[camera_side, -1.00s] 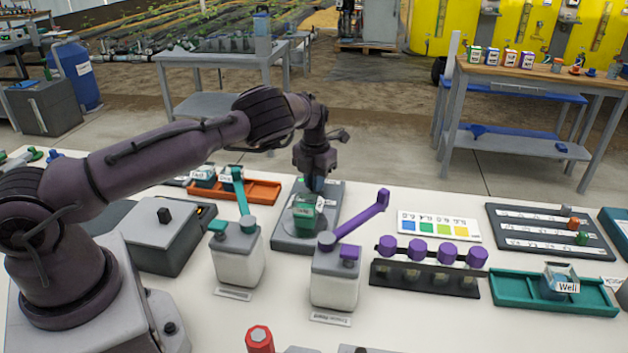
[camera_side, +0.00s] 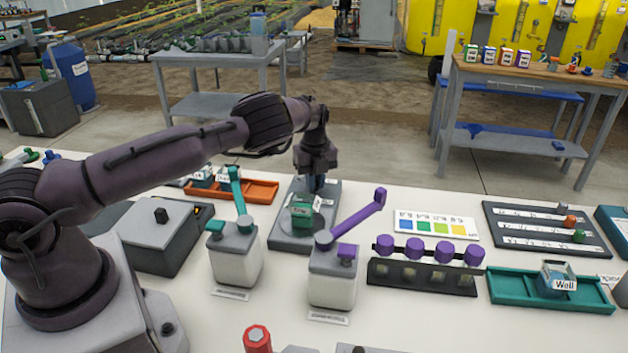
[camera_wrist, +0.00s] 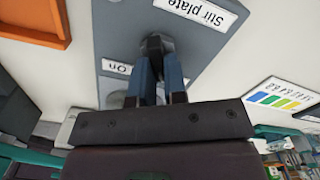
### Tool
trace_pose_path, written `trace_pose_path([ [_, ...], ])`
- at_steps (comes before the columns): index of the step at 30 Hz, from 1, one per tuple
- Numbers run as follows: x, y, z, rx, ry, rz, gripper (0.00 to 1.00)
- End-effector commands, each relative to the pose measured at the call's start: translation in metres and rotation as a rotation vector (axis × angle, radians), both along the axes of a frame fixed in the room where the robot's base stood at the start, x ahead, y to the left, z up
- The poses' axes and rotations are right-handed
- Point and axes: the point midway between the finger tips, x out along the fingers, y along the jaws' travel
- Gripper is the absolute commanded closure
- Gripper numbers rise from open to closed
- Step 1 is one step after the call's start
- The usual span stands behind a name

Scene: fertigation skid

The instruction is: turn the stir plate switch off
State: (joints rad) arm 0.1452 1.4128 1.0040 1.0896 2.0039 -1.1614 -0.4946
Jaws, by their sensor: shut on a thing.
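The grey stir plate (camera_side: 277,235) stands on the white bench, with a beaker (camera_side: 302,212) of green contents on it. In the wrist view the stir plate (camera_wrist: 135,25) bears a "Stir plate" label (camera_wrist: 200,10) and an "On" label (camera_wrist: 116,67). My gripper (camera_side: 316,184) reaches down to the back end of the plate, behind the beaker. In the wrist view my gripper (camera_wrist: 158,55) has its blue-grey fingers shut on a dark switch knob (camera_wrist: 156,41). The fingers hide part of the knob, so its exact setting is unclear.
Close by are a teal-handled dispenser (camera_side: 236,262), a purple-handled dispenser (camera_side: 332,280), an orange tray (camera_side: 262,190) and a rack with purple caps (camera_side: 424,275). A colour chart (camera_side: 436,226) lies to the right.

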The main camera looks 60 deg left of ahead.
Motion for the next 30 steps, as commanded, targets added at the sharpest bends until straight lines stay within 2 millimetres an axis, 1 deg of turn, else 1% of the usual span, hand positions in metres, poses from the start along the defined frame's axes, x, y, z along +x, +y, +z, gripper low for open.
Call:
trace_pose_path([
  [6,0.0007,-0.0012,0.0007,-0.004,0.004,0.147,1.00],
  [12,0.0016,-0.0014,0.0009,-0.004,0.004,0.235,1.00],
  [19,0.0022,-0.0015,0.0010,-0.004,0.003,0.279,1.00],
  [30,0.0022,-0.0017,0.0010,-0.004,0.003,0.287,1.00],
])
